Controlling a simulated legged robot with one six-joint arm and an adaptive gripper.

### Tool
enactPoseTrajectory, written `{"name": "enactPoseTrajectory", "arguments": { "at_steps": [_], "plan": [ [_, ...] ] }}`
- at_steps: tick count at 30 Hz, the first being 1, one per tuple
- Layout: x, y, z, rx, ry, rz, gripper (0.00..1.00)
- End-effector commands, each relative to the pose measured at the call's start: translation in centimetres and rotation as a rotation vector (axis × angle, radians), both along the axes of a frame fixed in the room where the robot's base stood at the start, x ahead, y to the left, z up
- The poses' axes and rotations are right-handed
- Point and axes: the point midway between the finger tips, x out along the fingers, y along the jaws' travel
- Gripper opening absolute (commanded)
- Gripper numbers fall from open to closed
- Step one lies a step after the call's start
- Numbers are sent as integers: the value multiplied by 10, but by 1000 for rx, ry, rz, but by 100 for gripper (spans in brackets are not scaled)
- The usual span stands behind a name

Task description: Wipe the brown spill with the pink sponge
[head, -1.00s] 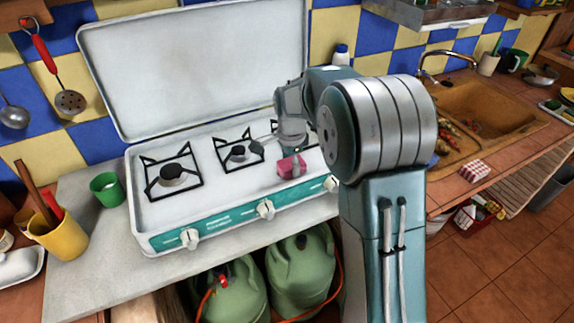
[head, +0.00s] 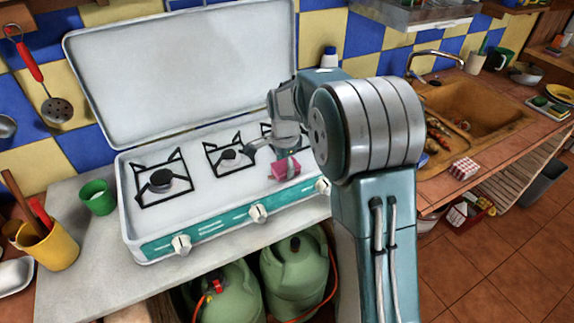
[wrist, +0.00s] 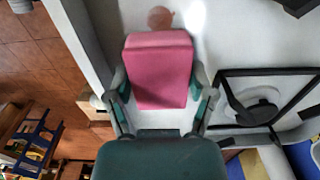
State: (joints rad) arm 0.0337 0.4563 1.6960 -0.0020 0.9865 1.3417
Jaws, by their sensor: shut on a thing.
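The pink sponge (head: 285,169) is at the front right part of the white stove top, below my gripper (head: 285,152). In the wrist view the sponge (wrist: 158,72) sits between both fingers of my gripper (wrist: 158,90), which are shut on its sides. The brown spill (wrist: 160,17) is a small round patch on the white surface, just beyond the sponge's far edge in the wrist view. I cannot make out the spill in the head view. Whether the sponge touches the stove top is unclear.
The stove (head: 145,225) has raised black burner grates (head: 162,183) and an upright lid (head: 185,75). A green cup (head: 97,197) and a yellow utensil cup (head: 50,247) stand left of it. A grate (wrist: 265,98) is close right of my gripper in the wrist view.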

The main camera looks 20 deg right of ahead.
Motion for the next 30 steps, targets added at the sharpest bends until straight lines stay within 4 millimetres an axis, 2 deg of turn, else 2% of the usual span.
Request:
{"name": "enactPoseTrajectory", "arguments": {
  "at_steps": [30],
  "plan": [
    [-8, 36, -2, 2, 6, 1, 32]
  ]
}}
